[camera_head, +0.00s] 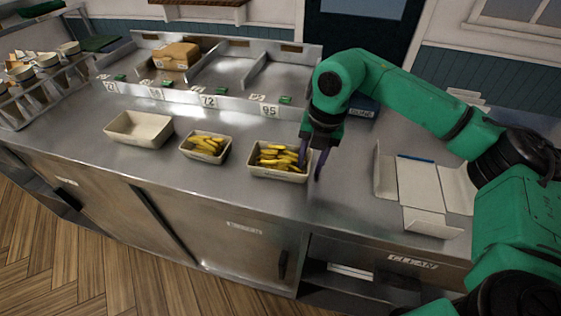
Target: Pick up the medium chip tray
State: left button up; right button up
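Three pale trays stand in a row on the steel counter. The right chip tray (279,175) holds yellow chips. The middle chip tray (206,157) is smaller and also holds chips. The left tray (138,130) is empty. No label that I can read says which is the medium one. My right gripper (313,166) points down at the right end of the right tray, its dark fingers apart. One finger is by the tray's right rim and the other is outside it. I cannot tell if they touch it. My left gripper is out of view.
An unfolded white carton (420,190) lies on the counter at right. Behind the trays are steel bays with number cards (270,110) and a brown box (176,56). A rack (45,85) of small containers stands at far left. The front counter between trays is clear.

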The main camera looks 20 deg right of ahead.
grip_shut()
dwell(1.3)
